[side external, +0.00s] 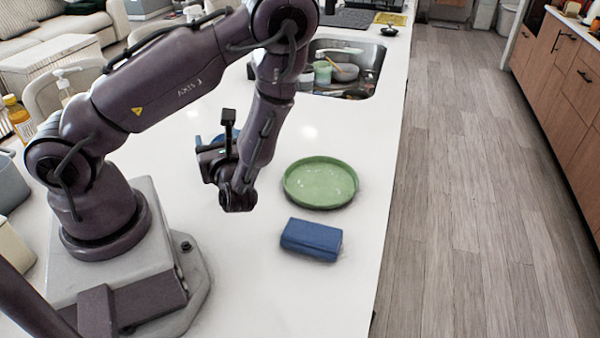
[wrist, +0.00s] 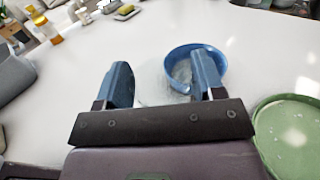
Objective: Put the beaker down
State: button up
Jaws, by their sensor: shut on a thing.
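My gripper (wrist: 162,84) has its two blue fingers spread wide in the wrist view, around a faint, clear shape that I take to be the glass beaker (wrist: 151,88). Its outline is hard to make out against the white counter. In the side view my gripper (side external: 208,163) is low over the counter, left of the green tray, and the beaker cannot be made out there. A blue bowl (wrist: 220,62) lies just beyond the right finger; in the side view my gripper mostly hides it.
A round green tray (side external: 320,183) lies right of my gripper, with a blue block-like item (side external: 311,239) in front of it. The sink (side external: 352,83) with dishes is farther back. Bottles (wrist: 46,27) and a sponge (wrist: 124,10) stand at the far left. White counter is bare between.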

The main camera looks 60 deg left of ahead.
jog(key=shift+s+r+n+g, duration=0.1)
jog(key=shift+s+n+g, duration=0.3)
jog(key=shift+s+g, duration=0.15)
jog(key=shift+s+f+g, duration=0.2)
jog(key=shift+s+g, duration=0.05)
jog(key=shift+f, duration=3.7)
jog(key=shift+f, duration=0.1)
jog(key=o, duration=0.9)
jog(key=shift+o, duration=0.2)
jog(key=shift+d, duration=0.35)
jog(key=d, duration=1.1)
jog(key=shift+d, duration=0.2)
